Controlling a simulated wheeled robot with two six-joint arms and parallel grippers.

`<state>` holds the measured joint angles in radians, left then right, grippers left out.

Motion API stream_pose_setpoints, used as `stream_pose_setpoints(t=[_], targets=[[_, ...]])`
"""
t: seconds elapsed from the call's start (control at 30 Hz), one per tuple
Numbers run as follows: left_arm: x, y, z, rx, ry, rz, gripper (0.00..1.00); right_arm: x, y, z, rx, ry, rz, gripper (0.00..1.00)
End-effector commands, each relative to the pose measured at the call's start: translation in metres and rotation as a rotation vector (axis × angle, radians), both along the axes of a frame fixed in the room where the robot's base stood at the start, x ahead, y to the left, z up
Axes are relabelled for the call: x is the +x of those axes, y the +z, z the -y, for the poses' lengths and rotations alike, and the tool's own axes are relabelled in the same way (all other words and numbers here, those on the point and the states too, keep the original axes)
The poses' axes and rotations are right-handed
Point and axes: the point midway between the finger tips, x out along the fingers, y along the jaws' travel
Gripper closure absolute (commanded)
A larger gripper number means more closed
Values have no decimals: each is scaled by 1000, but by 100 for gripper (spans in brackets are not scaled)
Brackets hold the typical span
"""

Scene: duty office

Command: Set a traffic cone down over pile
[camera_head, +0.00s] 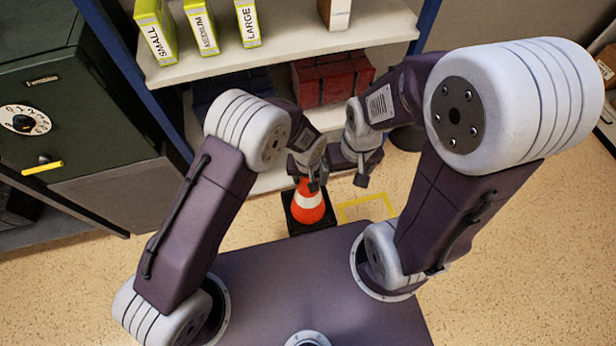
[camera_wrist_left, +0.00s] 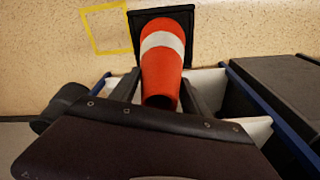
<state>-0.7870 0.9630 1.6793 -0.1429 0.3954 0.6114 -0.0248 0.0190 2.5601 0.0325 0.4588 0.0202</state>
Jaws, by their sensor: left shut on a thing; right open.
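The orange traffic cone (camera_head: 309,211) with a white band and a square black base is upright below my left gripper (camera_head: 311,184). In the left wrist view the cone (camera_wrist_left: 162,72) has its top between the two fingers (camera_wrist_left: 160,97), which are shut on it. Whether its base touches the floor or hangs just above it I cannot tell. My right gripper (camera_head: 360,178) is open and empty, close to the right of the left one. I see no pile in either view; the cone or my arms may hide it.
A yellow outlined square (camera_head: 367,208) lies on the floor beside the cone, and also shows in the left wrist view (camera_wrist_left: 106,29). A shelf (camera_head: 290,47) with boxes stands close behind the grippers. A dark green safe (camera_head: 75,100) is at left.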

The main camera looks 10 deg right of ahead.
Motion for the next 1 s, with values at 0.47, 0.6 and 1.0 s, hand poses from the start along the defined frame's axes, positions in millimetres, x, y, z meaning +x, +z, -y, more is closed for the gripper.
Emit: stream_pose_setpoints(t=[0.47, 0.6, 1.0], targets=[[1, -47, 1, -2, 0, 2, 100, 0, -39, 0, 0, 0, 0, 13], [1, -59, 1, -2, 0, 3, 100, 0, -49, 0, 0, 0, 0, 13], [0, -95, 0, -1, 0, 1, 100, 0, -79, 0, 0, 0, 0, 13]])
